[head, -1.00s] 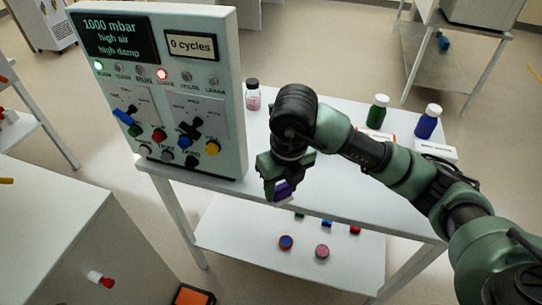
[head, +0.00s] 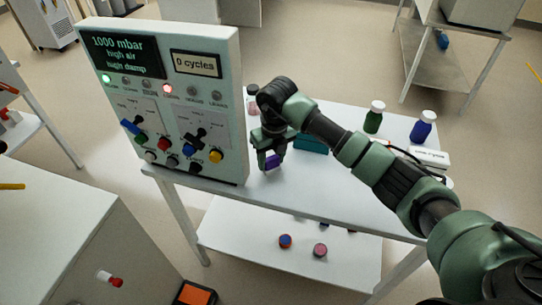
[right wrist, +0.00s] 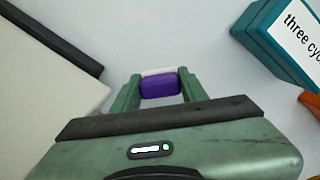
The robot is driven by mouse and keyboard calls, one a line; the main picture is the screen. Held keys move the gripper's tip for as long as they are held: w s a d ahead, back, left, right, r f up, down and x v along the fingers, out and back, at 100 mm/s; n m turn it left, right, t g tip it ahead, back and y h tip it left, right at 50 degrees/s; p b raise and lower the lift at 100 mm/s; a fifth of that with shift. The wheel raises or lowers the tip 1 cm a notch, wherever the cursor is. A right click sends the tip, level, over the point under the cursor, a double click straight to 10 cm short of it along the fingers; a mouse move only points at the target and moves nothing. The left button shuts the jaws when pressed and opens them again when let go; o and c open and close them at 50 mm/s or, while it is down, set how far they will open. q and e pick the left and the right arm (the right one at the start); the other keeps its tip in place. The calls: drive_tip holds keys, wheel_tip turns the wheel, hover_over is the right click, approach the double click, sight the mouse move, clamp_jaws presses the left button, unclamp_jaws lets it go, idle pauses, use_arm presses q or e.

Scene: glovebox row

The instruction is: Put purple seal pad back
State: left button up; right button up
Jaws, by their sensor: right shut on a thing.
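The purple seal pad (right wrist: 160,87) is between the two fingers of my right gripper (right wrist: 158,90) in the right wrist view, with a whitish strip along its far edge. In the head view the purple pad (head: 272,161) shows at the fingertips of my right gripper (head: 268,158), just right of the control panel and over the white table top. I cannot tell whether the pad touches the table. My right gripper is shut on the pad. My left gripper is not in view.
The control panel (head: 170,100) stands at the table's left end. A teal box (head: 312,144) is right of the gripper, partly behind my arm. A green bottle (head: 373,120), a blue bottle (head: 423,128) and a white box (head: 428,158) stand farther right. The lower shelf (head: 250,245) holds small round items.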

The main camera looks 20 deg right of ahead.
sight(274, 170)
drive_tip(key=shift+f, duration=0.15)
drive_tip(key=shift+f, duration=0.15)
drive_tip(key=o, duration=1.2)
drive_tip(key=shift+r, duration=0.65)
wheel_tip(274, 170, up, 11)
drive_tip(key=s+b, duration=0.1)
drive_tip(key=b, duration=0.2)
drive_tip(key=shift+s+d, duration=0.15)
drive_tip(key=shift+s, duration=0.05)
